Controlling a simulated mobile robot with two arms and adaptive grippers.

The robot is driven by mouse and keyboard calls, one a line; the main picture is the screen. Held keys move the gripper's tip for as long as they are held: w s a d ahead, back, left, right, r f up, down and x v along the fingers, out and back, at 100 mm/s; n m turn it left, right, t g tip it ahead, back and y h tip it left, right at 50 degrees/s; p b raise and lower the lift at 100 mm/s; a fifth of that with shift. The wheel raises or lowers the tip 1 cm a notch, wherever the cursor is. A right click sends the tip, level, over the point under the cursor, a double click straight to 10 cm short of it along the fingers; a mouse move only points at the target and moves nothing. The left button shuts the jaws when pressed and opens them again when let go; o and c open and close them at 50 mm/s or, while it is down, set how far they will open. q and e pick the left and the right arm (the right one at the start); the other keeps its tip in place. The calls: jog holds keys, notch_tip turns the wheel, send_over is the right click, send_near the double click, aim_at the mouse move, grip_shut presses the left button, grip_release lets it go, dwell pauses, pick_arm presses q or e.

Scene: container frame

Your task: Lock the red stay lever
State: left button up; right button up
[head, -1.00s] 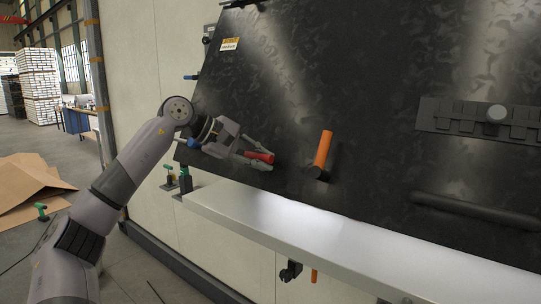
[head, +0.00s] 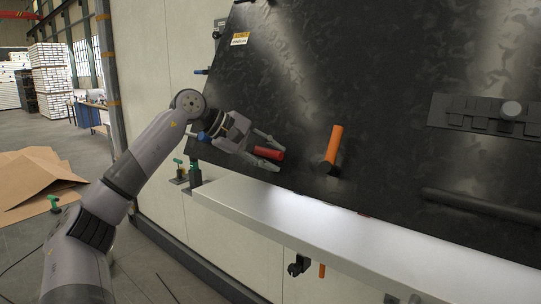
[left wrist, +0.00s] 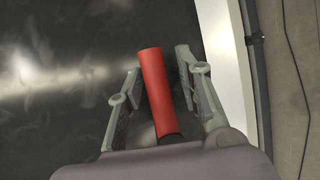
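The red stay lever (head: 269,154) is a short red cylinder at the lower left of the dark panel (head: 370,90). In the left wrist view the red lever (left wrist: 156,92) stands between the two fingers. My left gripper (head: 280,155) is around the lever, with its fingers spread on either side. In the left wrist view my left gripper (left wrist: 158,80) shows a visible gap on each side of the lever, so it is open. The base of the lever is partly hidden by the gripper. My right gripper is not in view.
An orange handle (head: 333,146) sticks out of the panel to the right of the red lever. A pale ledge (head: 300,212) runs below the panel. A dark latch plate (head: 485,117) and dark bar (head: 480,205) are at the right. Cardboard (head: 35,180) lies on the left floor.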

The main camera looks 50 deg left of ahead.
pick_arm(q)
jog(key=shift+o, duration=0.3)
jog(key=shift+v, duration=0.8)
jog(key=v, duration=1)
